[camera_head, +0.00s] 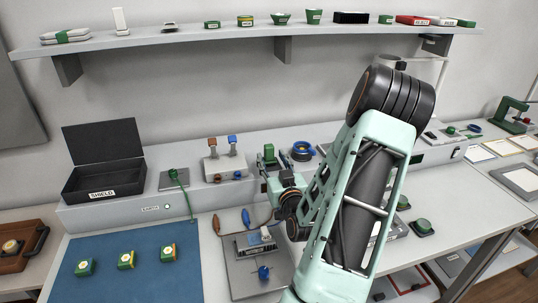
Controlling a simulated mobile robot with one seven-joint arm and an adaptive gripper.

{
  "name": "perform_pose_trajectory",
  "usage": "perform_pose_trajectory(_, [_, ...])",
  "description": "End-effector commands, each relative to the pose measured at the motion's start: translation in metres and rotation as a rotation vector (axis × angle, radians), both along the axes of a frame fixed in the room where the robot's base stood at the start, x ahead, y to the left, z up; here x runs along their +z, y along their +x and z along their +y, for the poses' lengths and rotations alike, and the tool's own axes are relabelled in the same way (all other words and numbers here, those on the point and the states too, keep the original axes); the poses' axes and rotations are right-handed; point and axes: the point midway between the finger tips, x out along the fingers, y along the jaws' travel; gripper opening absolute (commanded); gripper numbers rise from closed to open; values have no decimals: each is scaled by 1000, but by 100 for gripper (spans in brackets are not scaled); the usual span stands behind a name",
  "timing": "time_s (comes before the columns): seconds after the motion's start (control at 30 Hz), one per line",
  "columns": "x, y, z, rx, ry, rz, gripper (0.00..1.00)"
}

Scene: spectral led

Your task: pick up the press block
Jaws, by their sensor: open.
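My gripper (278,168) is open, at the back ledge near the picture's middle, partly hidden by my own mint arm. A small green block-like piece (268,152) stands at or just beyond its fingertips. I cannot tell whether they touch, and I see no clear label naming it the press block. Three small green and yellow blocks (125,260) stand apart on the blue mat (190,285), left of my gripper. A green hand press (514,115) stands at the far right.
An open black box (103,183) marked SHIELD stands on the ledge at left. A stand with brown and blue tops (224,165) and a blue ring (303,150) flank my gripper. A grey plate (243,275) with tools lies in front. A shelf (230,35) runs above.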

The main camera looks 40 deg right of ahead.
Motion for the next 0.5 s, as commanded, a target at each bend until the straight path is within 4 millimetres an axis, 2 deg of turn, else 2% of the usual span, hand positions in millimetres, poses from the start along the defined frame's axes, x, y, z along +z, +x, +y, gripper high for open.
perform_pose_trajectory(0.1, [3,17,-8,1,1,0,42])
perform_pose_trajectory(0.2, [2,25,-13,0,-1,0,42])
perform_pose_trajectory(0.5, [1,29,-16,0,-1,0,42])
